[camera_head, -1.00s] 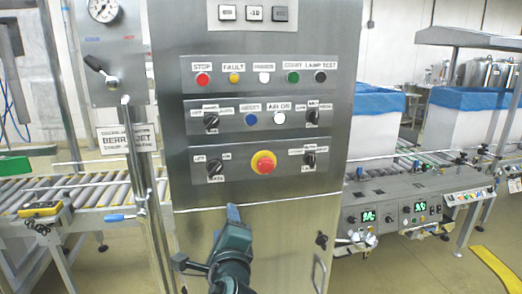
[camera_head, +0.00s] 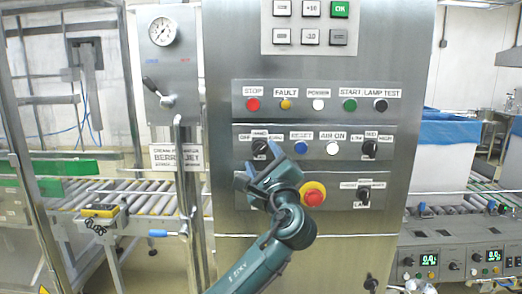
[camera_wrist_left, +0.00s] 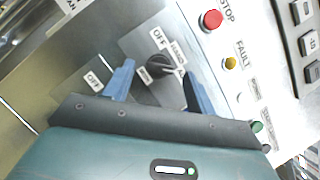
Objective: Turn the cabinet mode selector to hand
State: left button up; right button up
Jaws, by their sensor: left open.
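A black rotary selector (camera_head: 260,149) with an OFF label sits at the left end of the panel's middle row. In the left wrist view the selector knob (camera_wrist_left: 158,64) shows between the tips of my left gripper (camera_wrist_left: 158,76), which holds nothing. Whether the fingers touch the knob cannot be told. My right gripper is not in view.
A red emergency stop (camera_head: 313,194) on a yellow ring sits just right of my left wrist. Blue and white buttons (camera_head: 302,147) share the row, with another selector (camera_head: 369,149) at its right end. A lower-left selector is hidden behind my gripper. A lever (camera_head: 158,91) stands left.

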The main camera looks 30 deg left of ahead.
aim_at(260, 149)
pick_arm(q)
jog(key=shift+x, duration=1.25)
jog(key=shift+c, duration=0.5)
jog(key=shift+f, duration=0.1)
jog(key=c, duration=0.9)
